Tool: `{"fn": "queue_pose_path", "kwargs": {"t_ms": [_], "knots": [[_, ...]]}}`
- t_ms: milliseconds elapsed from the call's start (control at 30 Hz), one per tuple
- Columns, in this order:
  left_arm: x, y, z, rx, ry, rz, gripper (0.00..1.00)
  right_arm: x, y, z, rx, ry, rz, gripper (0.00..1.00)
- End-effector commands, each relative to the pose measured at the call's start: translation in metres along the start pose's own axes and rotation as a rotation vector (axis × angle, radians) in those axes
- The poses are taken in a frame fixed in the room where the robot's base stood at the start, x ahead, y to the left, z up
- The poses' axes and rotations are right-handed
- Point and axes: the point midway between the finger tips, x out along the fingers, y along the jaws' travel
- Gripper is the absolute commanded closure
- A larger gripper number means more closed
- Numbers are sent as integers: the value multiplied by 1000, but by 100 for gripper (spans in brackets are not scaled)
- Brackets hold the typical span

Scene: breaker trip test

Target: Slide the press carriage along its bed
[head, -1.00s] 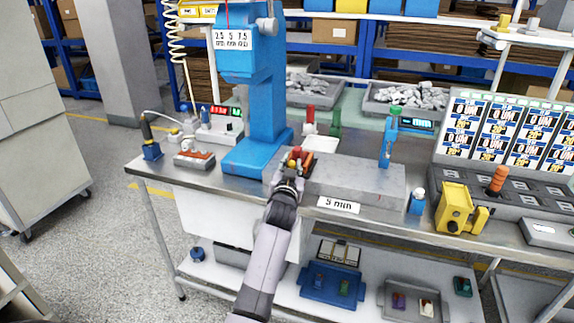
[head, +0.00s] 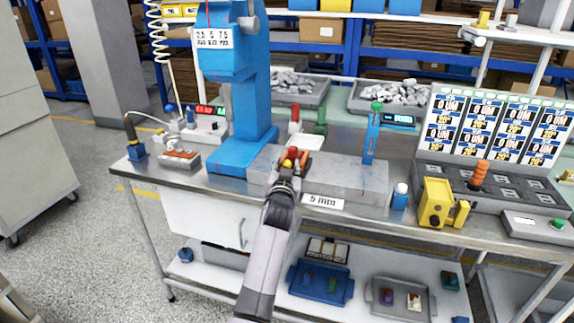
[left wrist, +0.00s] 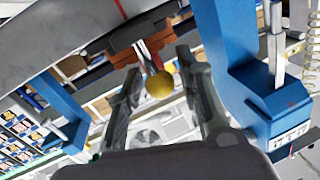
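The grey press bed (head: 350,178), marked "5 mm", runs right from the foot of the blue press (head: 240,100). A small red carriage (head: 292,153) with a yellow ball knob (head: 287,164) is at the bed's left part, just right of the press foot. My left gripper (head: 286,170) is at the knob from the front. In the left wrist view, the yellow knob (left wrist: 159,85) is between the two spread fingers (left wrist: 160,75), with gaps visible at both sides. The reddish carriage (left wrist: 145,45) is behind it. My right gripper is not in view.
A blue post (head: 371,138) stands at the bed's right part. A yellow device (head: 435,202) and a blue block with a white top (head: 400,196) are right of it. A red-topped strip (head: 180,158) is at the table's left. Trays of grey pieces (head: 400,95) are behind.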

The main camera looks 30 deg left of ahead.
Motion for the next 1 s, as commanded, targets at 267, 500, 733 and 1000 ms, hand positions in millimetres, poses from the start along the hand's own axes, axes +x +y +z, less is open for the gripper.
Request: {"fn": "queue_pose_path", "kwargs": {"t_ms": [267,500,733,1000], "knots": [[0,0,0,0,0,0,58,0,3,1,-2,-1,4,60],[-10,0,1,1,-1,1,58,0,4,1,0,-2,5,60],[-45,1,1,-1,-1,1,58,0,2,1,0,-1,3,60],[-73,1,0,0,0,1,58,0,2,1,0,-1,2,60]]}}
